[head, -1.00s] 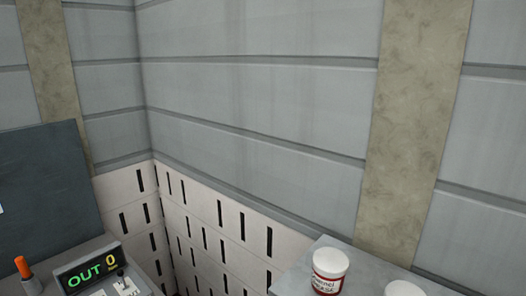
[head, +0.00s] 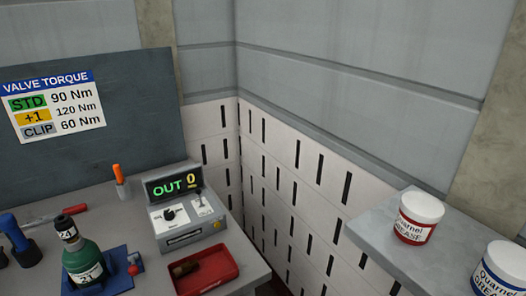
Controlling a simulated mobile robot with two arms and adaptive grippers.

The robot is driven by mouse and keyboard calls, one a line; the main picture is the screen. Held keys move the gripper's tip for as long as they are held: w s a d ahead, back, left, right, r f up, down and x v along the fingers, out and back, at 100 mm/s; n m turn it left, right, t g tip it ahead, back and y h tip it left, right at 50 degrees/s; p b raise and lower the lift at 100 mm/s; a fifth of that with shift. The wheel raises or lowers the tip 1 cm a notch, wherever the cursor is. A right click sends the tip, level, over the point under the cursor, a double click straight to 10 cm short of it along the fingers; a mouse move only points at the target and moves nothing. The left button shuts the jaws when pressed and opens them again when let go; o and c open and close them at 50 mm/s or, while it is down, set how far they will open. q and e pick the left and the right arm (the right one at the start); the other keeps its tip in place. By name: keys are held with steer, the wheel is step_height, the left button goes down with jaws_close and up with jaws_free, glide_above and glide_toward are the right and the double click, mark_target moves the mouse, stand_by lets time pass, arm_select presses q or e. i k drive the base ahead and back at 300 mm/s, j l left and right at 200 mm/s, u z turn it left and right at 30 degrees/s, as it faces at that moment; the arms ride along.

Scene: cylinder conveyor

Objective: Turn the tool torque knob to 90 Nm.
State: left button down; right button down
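A grey control box (head: 187,220) stands at the back of the workbench on the left. Its dark display (head: 174,186) reads "OUT 0" in green and yellow. A black round knob (head: 169,214) sits on its sloped face; its marks are too small to read. A small toggle lever (head: 198,199) is to the right of the knob. A chart (head: 54,104) on the dark board reads STD 90 Nm, +1 120 Nm, CLIP 60 Nm. Neither of my grippers is in view.
On the workbench (head: 112,196) are a red tray (head: 228,275) holding a dark piece, a green bottle-like item (head: 84,262) in a blue fixture, a blue tool (head: 17,240) and an orange-handled tool (head: 119,178). Grease tubs (head: 417,217) stand on a right-hand shelf (head: 385,232).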

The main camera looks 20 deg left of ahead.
mark_target(169, 215)
steer(key=u, duration=1.3)
steer(key=j+u, duration=0.25)
steer(key=i+j, duration=0.05)
